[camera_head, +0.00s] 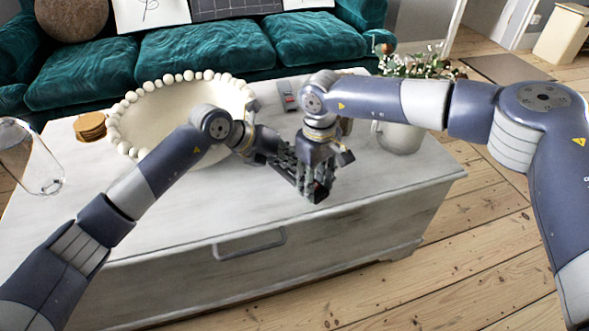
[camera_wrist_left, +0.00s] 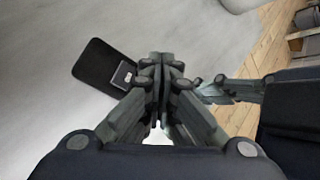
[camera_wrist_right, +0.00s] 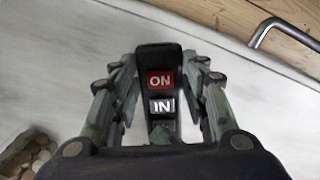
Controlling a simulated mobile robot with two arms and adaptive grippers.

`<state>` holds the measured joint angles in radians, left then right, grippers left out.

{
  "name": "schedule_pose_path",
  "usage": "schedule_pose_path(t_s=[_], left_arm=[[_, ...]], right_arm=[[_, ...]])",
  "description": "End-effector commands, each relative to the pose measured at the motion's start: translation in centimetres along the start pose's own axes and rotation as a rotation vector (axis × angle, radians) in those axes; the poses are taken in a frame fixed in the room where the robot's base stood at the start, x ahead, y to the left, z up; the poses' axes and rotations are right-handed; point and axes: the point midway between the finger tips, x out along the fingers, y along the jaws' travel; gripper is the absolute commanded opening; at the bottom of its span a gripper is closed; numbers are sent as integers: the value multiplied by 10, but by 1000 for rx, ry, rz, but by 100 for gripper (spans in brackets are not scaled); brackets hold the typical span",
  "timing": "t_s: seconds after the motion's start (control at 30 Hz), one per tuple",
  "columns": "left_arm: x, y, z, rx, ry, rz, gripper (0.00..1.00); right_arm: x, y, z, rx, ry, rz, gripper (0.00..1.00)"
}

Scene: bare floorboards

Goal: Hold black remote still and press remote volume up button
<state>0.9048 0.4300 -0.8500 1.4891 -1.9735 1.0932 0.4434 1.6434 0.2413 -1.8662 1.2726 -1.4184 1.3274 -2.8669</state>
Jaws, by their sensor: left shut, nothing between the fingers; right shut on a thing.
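The black remote (camera_wrist_right: 160,93) shows in the right wrist view with a red ON label and a white IN label. My right gripper (camera_wrist_right: 160,88) is shut on it, a finger on each side. In the head view this gripper (camera_head: 318,190) is above the table's front part and mostly hides the remote. My left gripper (camera_head: 287,165) is shut and empty, close beside it on the left. In the left wrist view its closed fingertips (camera_wrist_left: 165,62) partly overlap a black slab (camera_wrist_left: 98,68) with a small pale panel. I cannot tell whether this is the same remote.
The white table (camera_head: 280,215) has a beaded cream bowl (camera_head: 150,108) at back left, a small grey device with a red mark (camera_head: 288,96) and a pale mug (camera_head: 400,138) at right. The front left tabletop is clear.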

Motion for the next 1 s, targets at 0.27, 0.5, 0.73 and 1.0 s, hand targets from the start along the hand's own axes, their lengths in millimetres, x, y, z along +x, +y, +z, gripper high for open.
schedule_pose_path(t_s=[0.27, 0.5, 0.73, 1.0], left_arm=[[-8, -6, 6, 1, 0, 0, 0], [-9, -6, 6, 1, -1, 0, 0], [-17, -12, 13, 2, -3, -1, 0], [-36, -26, 27, 3, -3, 0, 0]], right_arm=[[0, 0, 0, 0, 1, 0, 15], [0, 0, 0, 0, 1, 0, 15], [0, 0, 0, 0, 1, 0, 15], [0, 0, 0, 0, 0, 0, 15]])
